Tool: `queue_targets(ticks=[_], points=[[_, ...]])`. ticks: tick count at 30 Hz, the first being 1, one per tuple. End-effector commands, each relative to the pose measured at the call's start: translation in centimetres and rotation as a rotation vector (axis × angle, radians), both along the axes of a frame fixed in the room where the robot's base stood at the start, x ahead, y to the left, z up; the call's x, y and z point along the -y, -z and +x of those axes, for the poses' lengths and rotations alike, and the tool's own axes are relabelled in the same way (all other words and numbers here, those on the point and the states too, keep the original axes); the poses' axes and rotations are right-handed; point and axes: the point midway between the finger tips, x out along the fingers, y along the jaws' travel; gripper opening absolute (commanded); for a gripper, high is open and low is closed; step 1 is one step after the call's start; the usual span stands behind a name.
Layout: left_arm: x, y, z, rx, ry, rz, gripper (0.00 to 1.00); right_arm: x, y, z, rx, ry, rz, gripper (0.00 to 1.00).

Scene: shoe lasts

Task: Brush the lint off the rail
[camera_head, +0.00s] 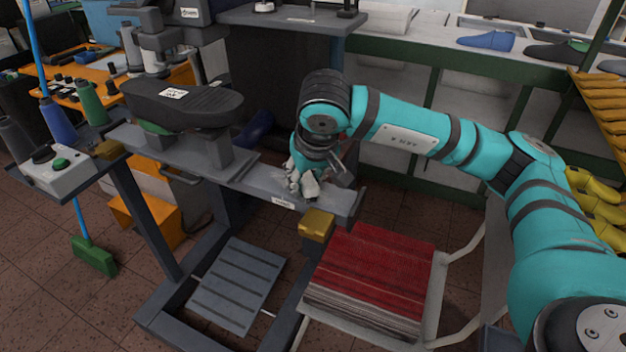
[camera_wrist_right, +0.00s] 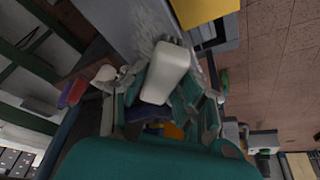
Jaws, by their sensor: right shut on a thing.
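The rail (camera_head: 336,207) is a long grey beam in the head view, running from the upper left to the yellow-capped end. It also shows in the right wrist view (camera_wrist_right: 115,22). My right gripper (camera_head: 303,186) is low over the rail near its right end. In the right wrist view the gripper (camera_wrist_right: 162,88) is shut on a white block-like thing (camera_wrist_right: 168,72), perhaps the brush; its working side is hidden. Pale fuzzy lint (camera_wrist_right: 148,42) shows on the rail beside the white thing. I cannot tell whether they touch. My left gripper is not in view.
A dark padded arm (camera_head: 183,103) stands above the rail's left part. A yellow block (camera_head: 317,224) sits by the rail's right end. A chair with a red striped seat (camera_head: 375,275) is in front. A control box (camera_head: 62,170) is at the left.

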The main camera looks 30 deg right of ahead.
Motion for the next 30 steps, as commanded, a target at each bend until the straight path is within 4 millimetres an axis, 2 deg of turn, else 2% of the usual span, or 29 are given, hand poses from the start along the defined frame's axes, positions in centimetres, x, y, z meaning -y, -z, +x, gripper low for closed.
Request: queue_targets(ticks=[9,16,24,30], points=[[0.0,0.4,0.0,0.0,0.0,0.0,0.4,-1.7,-0.2,2.1,0.001,-0.001,0.002,0.03],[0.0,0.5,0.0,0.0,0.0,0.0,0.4,-2.1,-0.2,2.6,0.001,0.0,0.001,0.03],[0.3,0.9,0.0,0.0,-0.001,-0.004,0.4,-3.5,0.0,4.5,0.002,0.0,0.001,0.03],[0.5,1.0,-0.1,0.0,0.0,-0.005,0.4,-3.9,0.1,5.1,0.001,0.0,0.0,0.03]])
